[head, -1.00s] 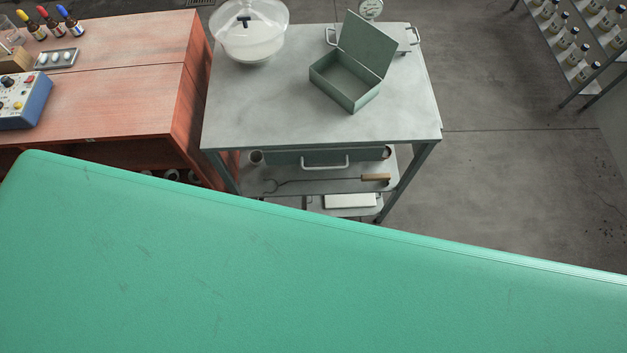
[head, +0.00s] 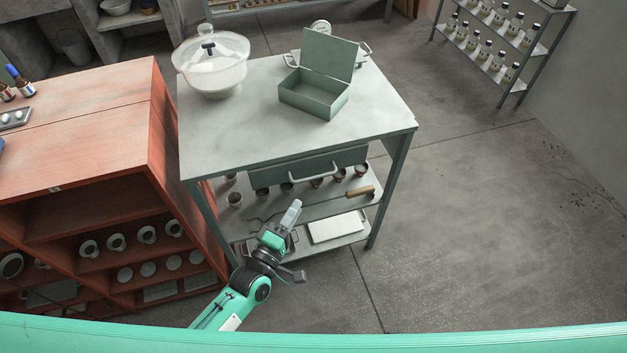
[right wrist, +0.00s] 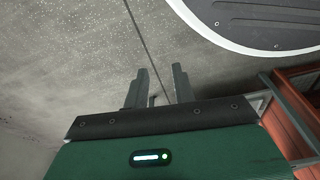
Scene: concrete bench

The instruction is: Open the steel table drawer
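The steel table (head: 225,140) stands in the middle of the head view. Its grey-green drawer front (head: 345,160) sits under the front edge of the tabletop and looks closed. A pale bar handle (head: 314,175) runs across the drawer front. My left gripper (head: 292,212) is in front of the table, below and left of the handle and apart from it in the picture. Its finger opening is not clear. My right gripper (right wrist: 161,72) shows in the right wrist view with its two fingers apart and nothing between them, over bare floor.
A lidded glass vessel (head: 212,75), an open green box (head: 314,93) and a dial scale (head: 320,27) stand on the tabletop. Several small pots and a wooden-handled tool (head: 359,191) lie on the shelf below. A red cabinet (head: 75,195) stands close left. Floor at right is clear.

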